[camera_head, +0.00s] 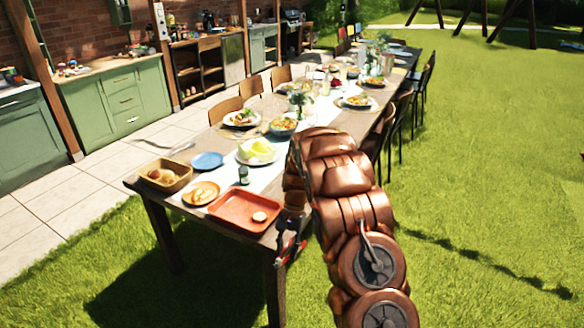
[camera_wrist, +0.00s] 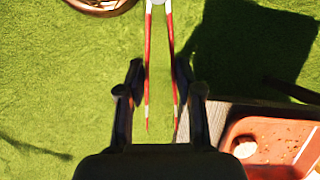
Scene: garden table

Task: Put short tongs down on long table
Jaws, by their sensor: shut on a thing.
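The short tongs (camera_wrist: 148,70) have two slim red arms with a pale joined end, seen between my gripper's dark fingers (camera_wrist: 160,75) in the wrist view. My gripper is shut on them. In the head view my gripper (camera_head: 289,240) hangs beside the near right corner of the long table, with a bit of the red tongs (camera_head: 283,260) below it. The long wooden table (camera_head: 143,188) runs away from me, and its corner (camera_wrist: 214,112) shows at lower right in the wrist view. The tongs are over grass, just off the table's edge; their height against the tabletop is unclear.
An orange-red tray (camera_head: 232,219) with a small round item lies at the table's near end. Beside it are a plate of food (camera_head: 201,193), a bread basket (camera_head: 166,185), a blue plate (camera_head: 207,160) and a small dark bottle (camera_head: 243,175). Chairs line both sides.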

